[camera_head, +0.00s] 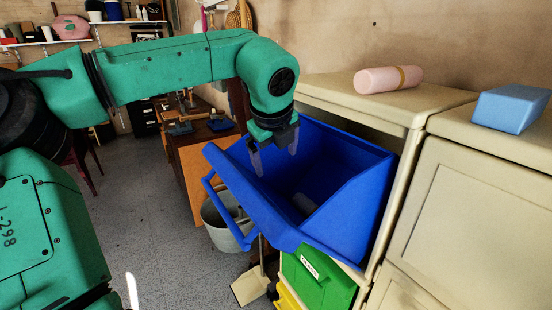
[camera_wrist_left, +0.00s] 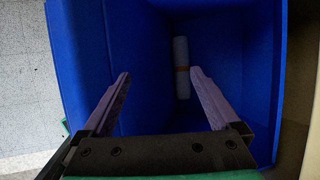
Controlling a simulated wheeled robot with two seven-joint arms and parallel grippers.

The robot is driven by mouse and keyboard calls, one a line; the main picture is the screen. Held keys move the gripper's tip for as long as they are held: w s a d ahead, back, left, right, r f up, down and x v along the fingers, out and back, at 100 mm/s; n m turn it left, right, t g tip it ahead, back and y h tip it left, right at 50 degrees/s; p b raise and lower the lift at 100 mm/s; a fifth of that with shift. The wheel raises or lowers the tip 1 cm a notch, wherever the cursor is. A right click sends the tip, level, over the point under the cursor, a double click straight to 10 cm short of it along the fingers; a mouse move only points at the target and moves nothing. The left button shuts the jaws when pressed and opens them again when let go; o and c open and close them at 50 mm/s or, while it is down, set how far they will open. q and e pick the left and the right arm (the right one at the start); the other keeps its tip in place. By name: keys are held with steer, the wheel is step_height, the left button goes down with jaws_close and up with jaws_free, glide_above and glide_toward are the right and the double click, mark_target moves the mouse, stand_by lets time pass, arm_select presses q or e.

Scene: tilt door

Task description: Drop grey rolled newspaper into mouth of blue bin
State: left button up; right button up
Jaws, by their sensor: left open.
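The blue bin (camera_head: 347,200) is tilted open from the front of the beige cabinet, its mouth facing up. The grey rolled newspaper (camera_head: 304,203) lies inside it, low down and partly hidden by the front wall. In the left wrist view the open fingers (camera_wrist_left: 160,82) stand apart from the newspaper. My right gripper does not show.
A pink roll (camera_head: 388,79) and a light blue block (camera_head: 510,108) lie on the cabinet tops at right. A green bin (camera_head: 318,275) sits below the blue one. A metal bucket (camera_head: 228,222) and a dustpan (camera_head: 250,286) stand on the floor beside it.

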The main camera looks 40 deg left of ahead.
arm_select(q)
steer(key=b+v, duration=0.1)
steer(key=v, duration=1.3)
